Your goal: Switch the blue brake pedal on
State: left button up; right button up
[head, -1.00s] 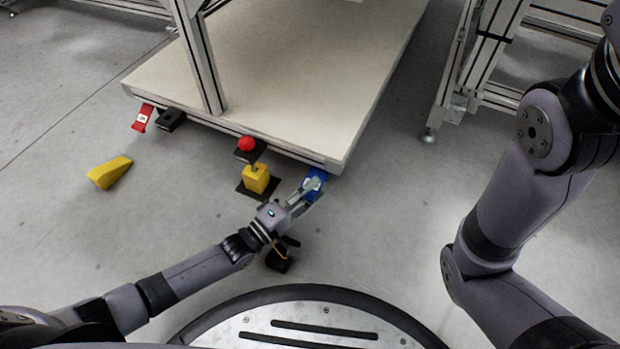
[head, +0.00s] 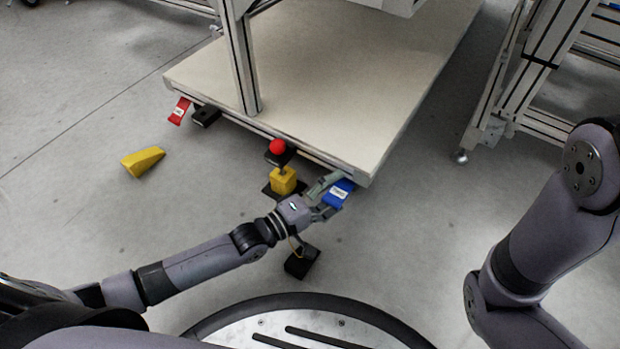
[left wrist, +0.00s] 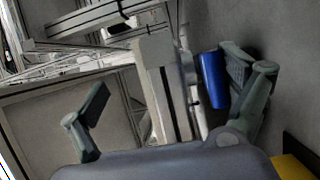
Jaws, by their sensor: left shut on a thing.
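The pedal's hinge is hidden under the platform. My right gripper is out of view; only that arm shows at right.
A red pedal (head: 179,110) is at the platform's left corner, beside a black caster (head: 206,115). A yellow post with a red ball knob (head: 277,147) stands close to my left gripper. A yellow wedge (head: 143,161) lies on the floor. A metal frame (head: 520,100) stands right.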

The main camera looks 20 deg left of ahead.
pick_arm(q)
jog(key=shift+s+a+r+p, duration=0.25)
jog(key=shift+s+a+r, duration=0.05)
jog(key=shift+r, duration=0.15)
jog(key=shift+s+a+r+p, duration=0.25)
jog(key=shift+r, duration=0.15)
jog(key=shift+c, duration=1.2)
jog(key=shift+o, duration=0.2)
jog(key=shift+p+v, duration=0.35)
jog(key=shift+v, duration=0.65)
jog(key=shift+s+a+r, duration=0.2)
jog(key=shift+s+a, duration=0.05)
jog(key=shift+a, duration=0.05)
jog(key=shift+c, duration=1.1)
jog(key=shift+s+a, duration=0.2)
jog(key=shift+s, duration=0.05)
jog(key=c, duration=0.5)
jog(key=p+v, duration=0.4)
jog(key=v, duration=1)
jog(key=shift+s+f+p, duration=0.25)
jog(key=shift+s+p, duration=0.15)
jog(key=shift+s, duration=0.05)
jog(key=shift+a, duration=0.1)
